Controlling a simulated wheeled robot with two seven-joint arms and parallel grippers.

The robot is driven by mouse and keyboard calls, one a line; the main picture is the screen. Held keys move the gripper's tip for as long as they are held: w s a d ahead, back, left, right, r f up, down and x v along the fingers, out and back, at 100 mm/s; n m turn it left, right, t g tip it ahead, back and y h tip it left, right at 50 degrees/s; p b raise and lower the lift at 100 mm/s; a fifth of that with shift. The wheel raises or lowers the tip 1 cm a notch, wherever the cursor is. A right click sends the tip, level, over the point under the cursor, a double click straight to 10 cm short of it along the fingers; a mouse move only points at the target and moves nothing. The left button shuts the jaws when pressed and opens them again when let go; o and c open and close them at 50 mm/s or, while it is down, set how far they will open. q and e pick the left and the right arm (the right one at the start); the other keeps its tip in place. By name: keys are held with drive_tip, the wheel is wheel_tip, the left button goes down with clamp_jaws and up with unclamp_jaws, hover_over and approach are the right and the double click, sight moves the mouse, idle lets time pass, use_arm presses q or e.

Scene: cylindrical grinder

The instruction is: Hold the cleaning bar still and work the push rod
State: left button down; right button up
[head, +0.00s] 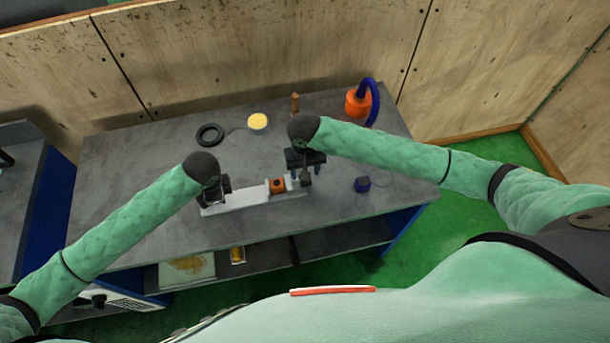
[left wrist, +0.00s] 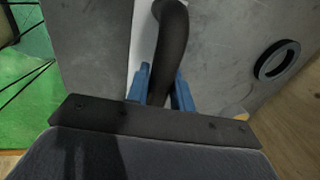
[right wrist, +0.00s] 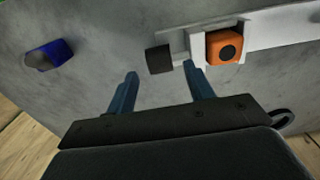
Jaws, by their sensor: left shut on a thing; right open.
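A long white bar (head: 240,200), which I take for the cleaning bar, lies on the grey bench with an orange block (head: 277,186) near its right end. My left gripper (head: 213,194) is at the bar's left end. In the left wrist view, its blue fingers are shut on a dark curved handle (left wrist: 168,35) there. My right gripper (head: 305,170) is open and empty above the right end. In the right wrist view, its fingertips (right wrist: 162,73) are near a short black end piece (right wrist: 158,60), possibly the push rod's knob. Contact cannot be told.
A blue-black block (head: 362,184) lies right of the bar. A black ring (head: 210,134), a yellow disc (head: 257,121), a brown upright piece (head: 295,104) and an orange canister (head: 357,103) with a blue hose stand behind. The bench front is clear.

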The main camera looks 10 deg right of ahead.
drive_tip(key=shift+f, duration=1.85)
drive_tip(key=shift+c, duration=0.2)
clamp_jaws()
